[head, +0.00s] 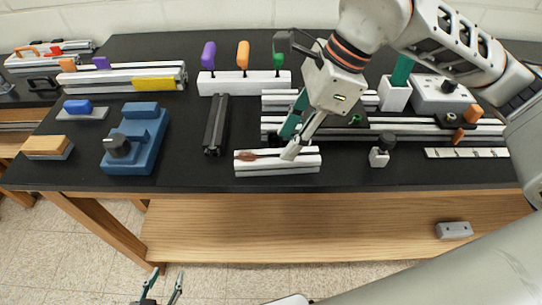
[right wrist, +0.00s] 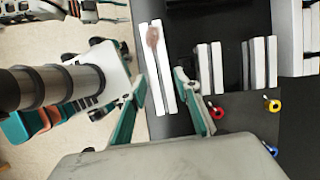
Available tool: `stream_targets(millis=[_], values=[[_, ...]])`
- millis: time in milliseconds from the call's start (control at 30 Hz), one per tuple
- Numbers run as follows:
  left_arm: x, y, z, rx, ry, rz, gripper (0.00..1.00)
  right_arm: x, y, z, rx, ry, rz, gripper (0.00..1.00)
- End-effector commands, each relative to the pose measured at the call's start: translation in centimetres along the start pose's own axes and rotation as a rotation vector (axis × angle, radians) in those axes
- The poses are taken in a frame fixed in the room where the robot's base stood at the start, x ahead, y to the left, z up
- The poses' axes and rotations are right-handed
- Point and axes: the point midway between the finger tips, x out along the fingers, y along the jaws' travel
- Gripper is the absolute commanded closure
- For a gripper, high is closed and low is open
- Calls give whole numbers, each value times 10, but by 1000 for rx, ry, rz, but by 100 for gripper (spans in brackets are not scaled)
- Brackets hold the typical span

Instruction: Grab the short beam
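The short beam (head: 250,169), a pale silver profile with a reddish-brown mark on top, lies near the front edge of the black table. In the right wrist view, the beam (right wrist: 163,88) runs lengthwise between the two fingers. My right gripper (head: 290,146) is over the beam's right part with its fingers apart; I cannot tell whether they touch it. The right wrist view also shows this gripper (right wrist: 166,105) open, one finger on either side of the beam. My left gripper (head: 160,290) is open and empty, low in front of the table.
A dark beam (head: 216,125) and a blue fixture (head: 136,140) lie to the left. Longer silver beams (head: 440,131) lie behind. A small black-knobbed block (head: 380,154) stands right of the short beam. A white holder (head: 245,84) with coloured-handled tools is at the back.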

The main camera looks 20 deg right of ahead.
Motion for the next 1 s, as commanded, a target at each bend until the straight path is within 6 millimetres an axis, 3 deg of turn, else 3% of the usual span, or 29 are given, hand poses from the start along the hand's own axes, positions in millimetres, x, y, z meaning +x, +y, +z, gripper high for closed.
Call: stream_targets(millis=[433, 767, 900, 1000], values=[[-1, 3, 6, -2, -10, 4, 60, 56, 2, 1, 0, -2, 6, 68], [0, 1, 4, 0, -7, 0, 60, 62, 2, 2, 0, -3, 3, 68], [0, 0, 4, 0, -7, 0, 60, 62, 2, 1, 0, -2, 3, 100], [0, 0, 4, 0, -6, -1, 60, 61, 2, 2, 0, -3, 2, 100]])
